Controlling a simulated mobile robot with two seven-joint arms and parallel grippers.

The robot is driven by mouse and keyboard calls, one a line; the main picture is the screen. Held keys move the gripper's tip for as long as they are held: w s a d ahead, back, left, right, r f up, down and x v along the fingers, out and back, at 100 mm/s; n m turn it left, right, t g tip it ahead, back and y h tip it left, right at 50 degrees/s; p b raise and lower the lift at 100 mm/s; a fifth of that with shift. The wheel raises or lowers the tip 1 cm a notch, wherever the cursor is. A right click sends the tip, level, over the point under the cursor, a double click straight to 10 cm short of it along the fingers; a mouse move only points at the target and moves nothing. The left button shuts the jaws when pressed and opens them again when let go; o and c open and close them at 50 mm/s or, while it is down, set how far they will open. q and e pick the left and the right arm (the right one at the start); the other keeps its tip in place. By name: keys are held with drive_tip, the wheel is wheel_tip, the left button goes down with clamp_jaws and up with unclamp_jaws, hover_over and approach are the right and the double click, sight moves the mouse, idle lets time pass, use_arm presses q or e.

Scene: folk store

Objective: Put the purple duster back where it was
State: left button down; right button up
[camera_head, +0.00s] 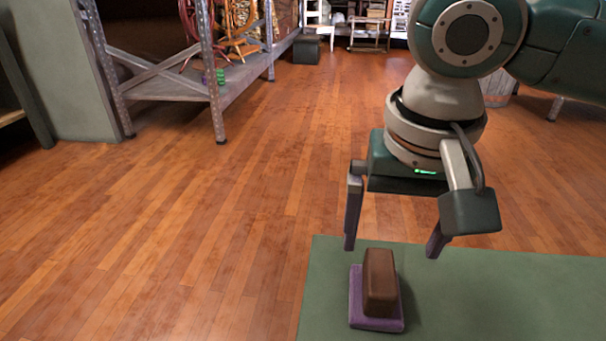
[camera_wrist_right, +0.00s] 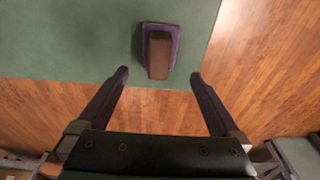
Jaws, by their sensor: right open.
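The purple duster (camera_head: 378,286) has a brown block-shaped handle on a purple base. It lies on the green surface (camera_head: 480,300), near that surface's left end. My right gripper (camera_head: 393,246) is open and empty, with its fingers above and behind the duster in the head view. The duster also shows in the right wrist view (camera_wrist_right: 159,50), ahead of and between the two open fingertips (camera_wrist_right: 160,75), not touching them. My left gripper is not in view.
A metal shelf (camera_head: 180,85) with a spinning wheel and small green and purple items on it stands at the back left. A dark box (camera_head: 306,49) sits on the floor at the back. The wooden floor (camera_head: 180,230) left of the green surface is clear.

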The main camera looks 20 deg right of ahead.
drive_tip(key=shift+s+r, duration=0.1)
drive_tip(key=shift+r, duration=0.5)
drive_tip(key=shift+s+a, duration=0.15)
drive_tip(key=shift+a, duration=0.2)
drive_tip(key=s+a+f+n+t+y, duration=0.1)
drive_tip(key=s+a+f+n+y, duration=0.2)
drive_tip(key=s+a+n, duration=0.45)
drive_tip(key=s+d+t+h, duration=0.1)
drive_tip(key=s+d, duration=0.5)
drive_tip(key=shift+s+f+n+h, duration=0.25)
drive_tip(key=shift+s+n+h, duration=0.1)
drive_tip(key=shift+n+h, duration=0.1)
